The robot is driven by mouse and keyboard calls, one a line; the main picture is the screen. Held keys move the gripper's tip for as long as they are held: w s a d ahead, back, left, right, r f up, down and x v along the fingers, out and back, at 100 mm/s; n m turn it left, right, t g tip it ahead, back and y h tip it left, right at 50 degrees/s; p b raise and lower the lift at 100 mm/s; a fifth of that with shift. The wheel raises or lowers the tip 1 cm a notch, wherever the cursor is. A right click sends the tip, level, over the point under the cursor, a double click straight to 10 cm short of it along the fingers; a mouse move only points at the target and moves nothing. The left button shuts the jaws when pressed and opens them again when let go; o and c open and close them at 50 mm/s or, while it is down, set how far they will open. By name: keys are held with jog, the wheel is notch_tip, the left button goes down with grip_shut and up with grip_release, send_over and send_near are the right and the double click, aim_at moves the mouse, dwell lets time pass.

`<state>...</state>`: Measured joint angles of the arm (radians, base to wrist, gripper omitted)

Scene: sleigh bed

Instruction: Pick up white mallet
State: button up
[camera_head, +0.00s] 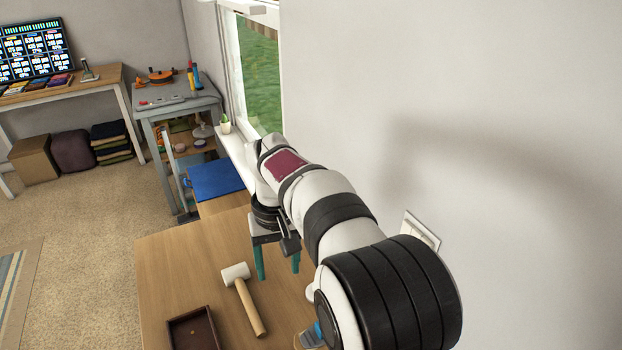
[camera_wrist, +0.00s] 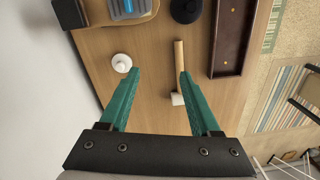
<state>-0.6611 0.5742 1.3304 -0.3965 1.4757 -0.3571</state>
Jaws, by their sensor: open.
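The white mallet (camera_head: 250,306) lies on the wooden table, its white head toward the back and its pale wooden handle toward the front. It also shows in the wrist view (camera_wrist: 179,55), with its head partly hidden behind my right finger. My gripper (camera_head: 277,268) is open and empty, teal fingers pointing down, to the right of the mallet head in the head view. In the wrist view my gripper (camera_wrist: 160,72) has the mallet near its right fingertip, not centred between the fingers. The exact height above the table is hard to tell.
A dark brown tray (camera_head: 194,329) lies left of the mallet. The wrist view shows a white knobbed object (camera_wrist: 121,63), a black round object (camera_wrist: 186,10) and a wooden holder with a blue item (camera_wrist: 129,7). A wall (camera_head: 500,120) runs close along the right.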

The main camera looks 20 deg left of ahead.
aim_at(252, 312)
jog(key=a+f+n, duration=0.3)
jog(key=a+f, duration=0.3)
jog(key=a, duration=0.2)
notch_tip(252, 312, down, 14)
jog(key=shift+w+f, duration=0.1)
jog(key=shift+f, duration=0.15)
grip_shut()
jog(key=shift+r, duration=0.1)
dwell(0.7)
